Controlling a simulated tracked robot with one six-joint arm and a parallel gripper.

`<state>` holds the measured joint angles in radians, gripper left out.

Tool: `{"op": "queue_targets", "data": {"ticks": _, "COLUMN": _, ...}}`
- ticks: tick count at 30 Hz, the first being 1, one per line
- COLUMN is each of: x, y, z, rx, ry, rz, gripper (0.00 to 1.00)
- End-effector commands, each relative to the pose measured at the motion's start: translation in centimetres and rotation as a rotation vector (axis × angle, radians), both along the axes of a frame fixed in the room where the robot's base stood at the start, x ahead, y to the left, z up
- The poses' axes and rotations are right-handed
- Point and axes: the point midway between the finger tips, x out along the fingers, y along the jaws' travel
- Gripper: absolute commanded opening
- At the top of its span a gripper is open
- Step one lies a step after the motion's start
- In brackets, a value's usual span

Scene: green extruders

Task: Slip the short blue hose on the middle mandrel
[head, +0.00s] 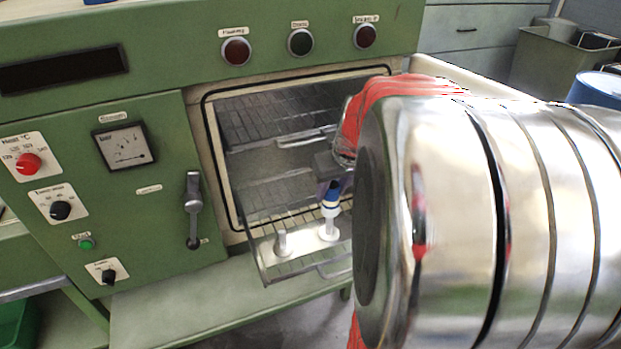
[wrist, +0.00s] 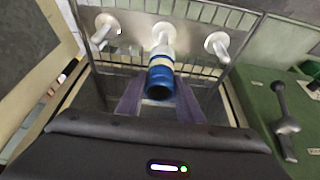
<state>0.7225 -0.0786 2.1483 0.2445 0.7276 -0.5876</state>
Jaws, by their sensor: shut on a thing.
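The short blue hose (wrist: 159,82), with a pale band, is between the purple fingers of my gripper (wrist: 161,86), which is shut on it. In the wrist view the hose's far end lines up with the middle mandrel (wrist: 163,34), a pale peg on a round base. In the head view the hose (head: 331,196) is upright, directly above a mandrel base (head: 327,232). I cannot tell whether it is around the peg or only at its tip. The left mandrel (wrist: 103,31) and right mandrel (wrist: 217,44) are bare in the wrist view.
The mandrels stand on a wire rack (head: 265,262) in front of the open oven chamber (head: 275,150). A green control panel (head: 150,225) with a door handle (head: 193,208) is to the left. The rack's wire sides rise close to my gripper.

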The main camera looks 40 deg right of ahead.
Motion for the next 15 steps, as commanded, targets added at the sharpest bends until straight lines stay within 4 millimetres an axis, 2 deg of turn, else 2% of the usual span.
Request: {"op": "queue_targets", "data": {"ticks": 15, "x": 0.01, "y": 0.00, "z": -0.49, "rx": 0.000, "ry": 0.000, "rz": 0.000, "gripper": 0.05}}
